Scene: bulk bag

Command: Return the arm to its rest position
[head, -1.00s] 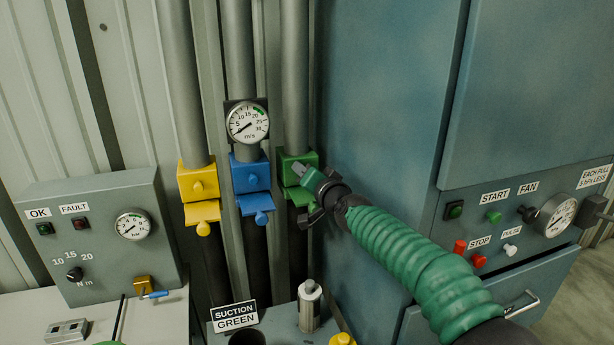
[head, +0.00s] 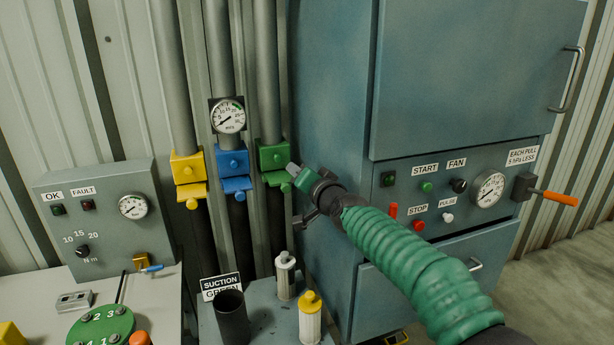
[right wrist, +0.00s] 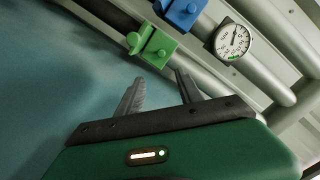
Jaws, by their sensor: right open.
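My right arm, in a ribbed green sleeve, comes in from the lower right of the head view. Its gripper (head: 294,172) is near the green valve block (head: 273,160), just to its lower right. In the right wrist view my right gripper (right wrist: 157,88) has its two grey fingers apart with nothing between them. The green valve block (right wrist: 152,45) is beyond the fingertips, with a gap between. My left gripper is not in view.
Yellow (head: 188,173) and blue (head: 233,172) valve blocks sit on the pipes to the left. The blue cabinet (head: 335,90) stands close behind my right arm. Canisters (head: 310,318) and a dark cup (head: 232,318) stand below. An orange-handled lever (head: 560,198) sticks out at right.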

